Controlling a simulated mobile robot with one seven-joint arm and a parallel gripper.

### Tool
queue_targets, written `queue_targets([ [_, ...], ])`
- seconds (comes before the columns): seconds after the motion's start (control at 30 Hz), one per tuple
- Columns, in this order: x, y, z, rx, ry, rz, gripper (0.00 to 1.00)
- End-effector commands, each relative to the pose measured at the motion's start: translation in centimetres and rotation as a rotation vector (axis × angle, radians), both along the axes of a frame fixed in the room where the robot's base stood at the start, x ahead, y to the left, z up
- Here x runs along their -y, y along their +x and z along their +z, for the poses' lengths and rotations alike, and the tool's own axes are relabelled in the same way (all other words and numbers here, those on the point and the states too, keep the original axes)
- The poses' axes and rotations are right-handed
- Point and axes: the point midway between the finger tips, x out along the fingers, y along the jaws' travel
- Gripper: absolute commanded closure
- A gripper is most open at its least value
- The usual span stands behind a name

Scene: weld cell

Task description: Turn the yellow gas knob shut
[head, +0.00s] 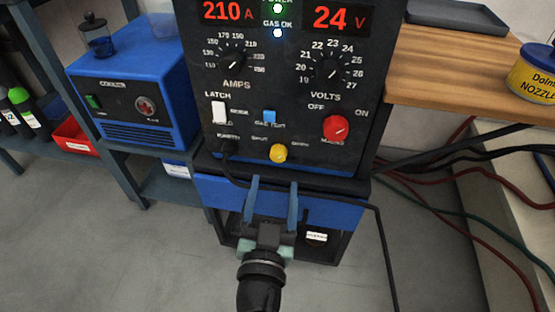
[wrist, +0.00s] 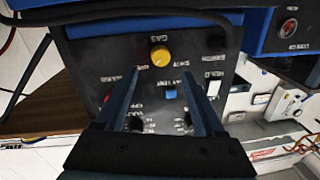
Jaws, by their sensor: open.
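The yellow gas knob (head: 279,153) sits low on the black front panel of the welder (head: 350,155), between small labels that seem to read SHUT on its left and OPEN on its right. I cannot tell which way its pointer faces. My gripper (head: 273,184) is open and empty, its two blue fingers pointing at the panel just below the knob. In the wrist view the panel appears upside down. The yellow knob (wrist: 160,54) shows beyond and between the fingertips (wrist: 161,76), not touched by either finger.
Near the yellow knob are a red knob (head: 336,128), a blue button (head: 269,116), a white latch switch (head: 219,111) and a black cable plug (head: 228,146). A blue box (head: 135,85) stands left. A wooden bench (head: 440,75) and loose cables lie right.

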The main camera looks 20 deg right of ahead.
Motion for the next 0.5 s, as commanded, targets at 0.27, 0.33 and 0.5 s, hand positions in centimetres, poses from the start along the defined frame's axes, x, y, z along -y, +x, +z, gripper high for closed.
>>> queue_targets([
  [0.27, 2.3, 4.3, 0.1, 0.003, 0.001, 0.000, 0.29],
  [0.33, 2.7, 5.0, 0.0, 0.002, -0.001, 0.001, 0.29],
  [0.5, 3.3, 6.1, 0.0, 0.001, 0.001, 0.001, 0.29],
])
